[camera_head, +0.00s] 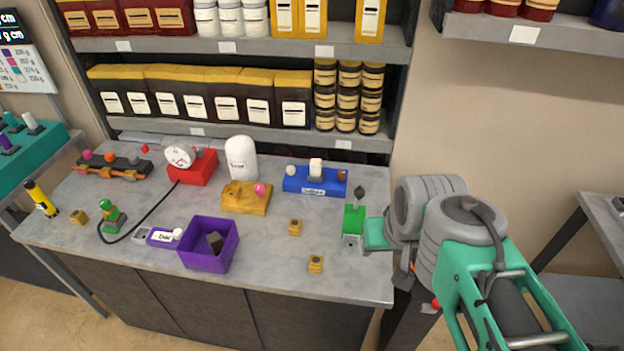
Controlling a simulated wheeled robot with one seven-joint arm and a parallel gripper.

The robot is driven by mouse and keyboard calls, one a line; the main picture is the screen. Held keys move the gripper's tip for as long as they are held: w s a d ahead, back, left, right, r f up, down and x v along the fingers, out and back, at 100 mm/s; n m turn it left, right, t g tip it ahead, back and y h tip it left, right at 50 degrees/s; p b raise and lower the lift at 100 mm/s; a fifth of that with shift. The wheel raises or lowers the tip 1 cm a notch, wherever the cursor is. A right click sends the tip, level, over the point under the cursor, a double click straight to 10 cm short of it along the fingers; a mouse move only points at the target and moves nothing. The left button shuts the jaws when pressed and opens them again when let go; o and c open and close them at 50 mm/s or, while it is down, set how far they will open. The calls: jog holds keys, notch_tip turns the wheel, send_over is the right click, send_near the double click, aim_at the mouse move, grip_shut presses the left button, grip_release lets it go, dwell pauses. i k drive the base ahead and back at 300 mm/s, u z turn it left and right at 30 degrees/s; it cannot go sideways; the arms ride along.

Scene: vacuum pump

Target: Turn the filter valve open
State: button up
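I cannot tell from the labels which part is the filter valve. A green block (354,219) with a dark knob above it stands near the right end of the bench. The teal end of my arm, with my gripper (376,234), is right beside this block; its fingers cannot be made out, and I cannot tell whether they touch it. A yellow block (243,199) with a pink knob sits mid-bench in front of a white cylinder (241,158). A blue box (314,181) with white and brown knobs lies to its right. A green fitting (112,218) with a black hose stands at left.
A red unit with a round gauge (179,156) stands at the back. An open purple bin (208,244) is at the front edge. Small yellow blocks (295,227) lie loose. Stocked shelves (230,137) rise behind the bench (270,278). The front right surface is mostly clear.

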aim_at(290, 169)
jog(key=k, duration=1)
jog(key=u, duration=1.25)
jog(key=i, duration=1.7)
jog(key=z, duration=1.15)
jog(key=i, duration=0.4)
jog(key=z, duration=0.45)
